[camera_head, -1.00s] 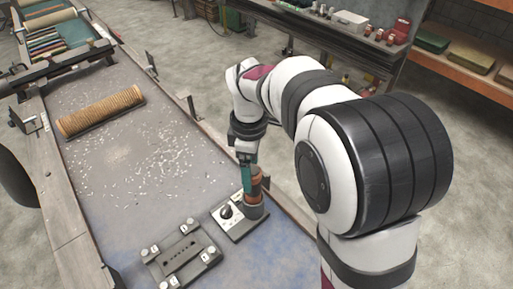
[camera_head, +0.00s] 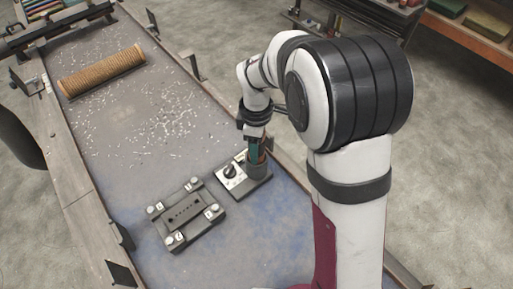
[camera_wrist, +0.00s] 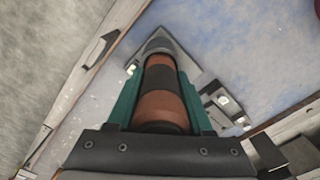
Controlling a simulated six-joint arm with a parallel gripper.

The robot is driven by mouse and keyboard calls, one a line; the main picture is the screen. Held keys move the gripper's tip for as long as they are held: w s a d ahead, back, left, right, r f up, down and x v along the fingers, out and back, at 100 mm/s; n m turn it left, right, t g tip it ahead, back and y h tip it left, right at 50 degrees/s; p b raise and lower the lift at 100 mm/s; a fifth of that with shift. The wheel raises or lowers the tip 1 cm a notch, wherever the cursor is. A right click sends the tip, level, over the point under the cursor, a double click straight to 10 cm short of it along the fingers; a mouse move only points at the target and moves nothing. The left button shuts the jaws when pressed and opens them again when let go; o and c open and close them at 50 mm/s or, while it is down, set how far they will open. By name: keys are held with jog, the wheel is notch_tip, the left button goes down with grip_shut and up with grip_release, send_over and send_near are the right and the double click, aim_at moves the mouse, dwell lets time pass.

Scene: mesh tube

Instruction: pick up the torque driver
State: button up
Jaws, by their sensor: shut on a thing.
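The torque driver is a copper-brown cylinder with a black band. In the wrist view, the torque driver (camera_wrist: 160,106) lies between the two teal fingers of my gripper (camera_wrist: 161,88), which is shut on it. Its far end meets a dark grey round holder (camera_wrist: 160,46). In the head view, my gripper (camera_head: 257,148) points down over the holder (camera_head: 258,169) at the edge of a small box with a dial (camera_head: 231,175). Only a little of the driver shows there, behind the fingers. I cannot tell whether it is lifted off the holder.
A dark fixture plate (camera_head: 187,214) with pale corner knobs lies left of and nearer than the dial box. A ribbed tan roll (camera_head: 102,70) and scattered white bits lie farther back on the grey table (camera_head: 105,135). Raised rails edge the table.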

grip_shut()
notch_tip(320, 180, up, 10)
jog(key=shift+r, duration=0.1)
dwell(1.0)
